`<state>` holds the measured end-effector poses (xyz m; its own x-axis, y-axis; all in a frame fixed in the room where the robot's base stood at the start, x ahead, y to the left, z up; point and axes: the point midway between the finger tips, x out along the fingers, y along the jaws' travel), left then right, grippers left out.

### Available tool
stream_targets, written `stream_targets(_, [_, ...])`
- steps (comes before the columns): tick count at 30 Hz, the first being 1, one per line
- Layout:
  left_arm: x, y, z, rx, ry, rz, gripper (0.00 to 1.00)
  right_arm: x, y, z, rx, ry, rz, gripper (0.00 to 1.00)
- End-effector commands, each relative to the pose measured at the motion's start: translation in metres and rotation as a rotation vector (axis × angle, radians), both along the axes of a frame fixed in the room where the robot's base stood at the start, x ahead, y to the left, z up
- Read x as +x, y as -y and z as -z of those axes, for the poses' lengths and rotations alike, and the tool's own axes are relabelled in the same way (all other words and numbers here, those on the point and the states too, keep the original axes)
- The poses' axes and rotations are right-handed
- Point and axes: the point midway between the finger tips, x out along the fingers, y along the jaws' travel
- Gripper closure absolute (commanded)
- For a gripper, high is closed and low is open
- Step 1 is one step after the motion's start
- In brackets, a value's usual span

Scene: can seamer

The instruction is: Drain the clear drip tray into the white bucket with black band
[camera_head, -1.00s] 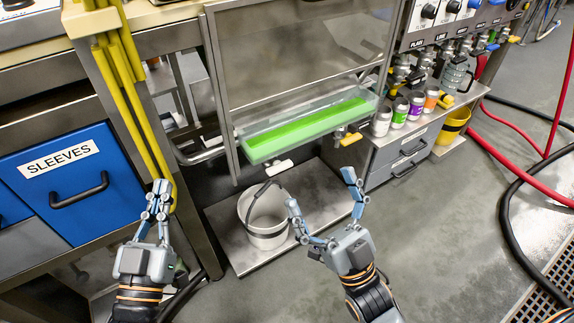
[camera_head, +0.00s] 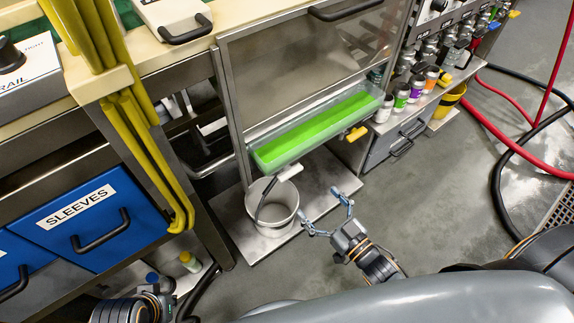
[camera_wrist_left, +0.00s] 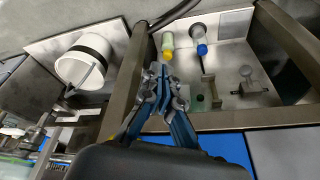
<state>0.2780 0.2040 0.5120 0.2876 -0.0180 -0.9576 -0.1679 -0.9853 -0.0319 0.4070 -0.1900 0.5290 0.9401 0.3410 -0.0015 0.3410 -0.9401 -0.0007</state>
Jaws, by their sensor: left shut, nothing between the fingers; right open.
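The clear drip tray (camera_head: 276,158) holds bright green liquid and sits under a clear panel. A white spout-like part (camera_head: 290,172) is at its left front and a yellow handle (camera_head: 357,133) at its right. My right gripper (camera_head: 325,212) is open and empty, just right of the bucket. My left gripper (camera_wrist_left: 165,76) is shut and empty, away from the bucket.
A blue SLEEVES drawer (camera_head: 95,220) and yellow hanging sleeves (camera_head: 150,150) are at left. Small bottles (camera_wrist_left: 168,42) stand on a low shelf. Several coloured cans (camera_head: 402,95) line a shelf at right. Red and black hoses cross the floor, which is clear at centre right.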

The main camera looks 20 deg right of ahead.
Motion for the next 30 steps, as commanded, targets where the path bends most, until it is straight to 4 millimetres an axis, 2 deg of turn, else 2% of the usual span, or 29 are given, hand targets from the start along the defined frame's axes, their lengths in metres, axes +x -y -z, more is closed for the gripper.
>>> stream_targets(9, [-0.01, -0.002, -0.032, 0.0, 0.021, -0.002, 1.0, 0.066, -0.024, -0.001, 0.002, 0.007, 0.0, 0.06])
stream_targets(15, [-0.01, -0.002, -0.028, 0.0, 0.02, -0.002, 1.0, 0.097, -0.035, 0.0, 0.001, 0.005, 0.0, 0.06])
stream_targets(21, [-0.01, -0.002, -0.026, 0.0, 0.02, -0.002, 1.0, 0.11, -0.04, -0.001, 0.001, 0.003, 0.0, 0.06])
stream_targets(30, [-0.01, -0.002, -0.026, 0.0, 0.021, -0.002, 1.0, 0.112, -0.041, -0.001, 0.001, 0.003, 0.0, 0.06])
